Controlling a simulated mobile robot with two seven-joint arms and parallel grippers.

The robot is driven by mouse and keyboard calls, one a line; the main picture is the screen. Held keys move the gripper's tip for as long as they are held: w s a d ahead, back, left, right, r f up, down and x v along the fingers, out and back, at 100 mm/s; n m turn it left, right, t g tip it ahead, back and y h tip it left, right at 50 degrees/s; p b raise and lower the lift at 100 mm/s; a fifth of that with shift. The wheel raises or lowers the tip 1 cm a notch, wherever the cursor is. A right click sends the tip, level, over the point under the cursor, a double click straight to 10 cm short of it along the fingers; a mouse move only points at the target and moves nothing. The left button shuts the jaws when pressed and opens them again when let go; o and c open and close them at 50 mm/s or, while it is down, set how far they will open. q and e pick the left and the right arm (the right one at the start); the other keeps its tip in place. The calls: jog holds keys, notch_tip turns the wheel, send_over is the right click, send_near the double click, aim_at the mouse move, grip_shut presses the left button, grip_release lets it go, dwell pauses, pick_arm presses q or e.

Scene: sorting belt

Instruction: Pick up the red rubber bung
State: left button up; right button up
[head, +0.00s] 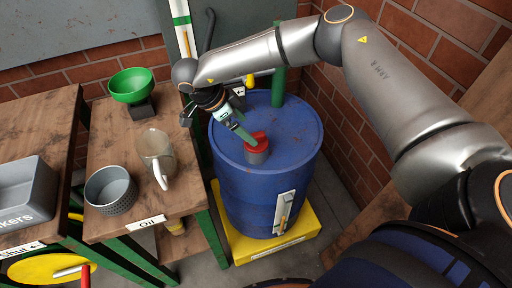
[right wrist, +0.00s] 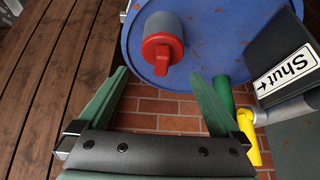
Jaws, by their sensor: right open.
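The red rubber bung (head: 258,137) sits on a short grey neck (head: 257,155) on top of the blue drum (head: 245,184). In the right wrist view the red bung (right wrist: 163,53) shows its ridged grip, with the grey neck (right wrist: 164,24) behind it. My right gripper (head: 241,128) is beside the bung above the drum top, its green fingers pointing towards it. In the right wrist view the right gripper (right wrist: 158,76) is spread and empty, with the bung ahead of the gap between the fingertips and apart from them. My left gripper is not in view.
The drum stands on a yellow base (head: 238,250) by brick walls. A wooden table (head: 105,140) at left holds a green funnel (head: 131,85), a jug (head: 155,150) and a grey bowl (head: 110,190).

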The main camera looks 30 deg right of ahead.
aim_at(254, 135)
jog(key=x, duration=0.7)
jog(key=shift+w+r, duration=0.1)
grip_shut()
dwell(0.7)
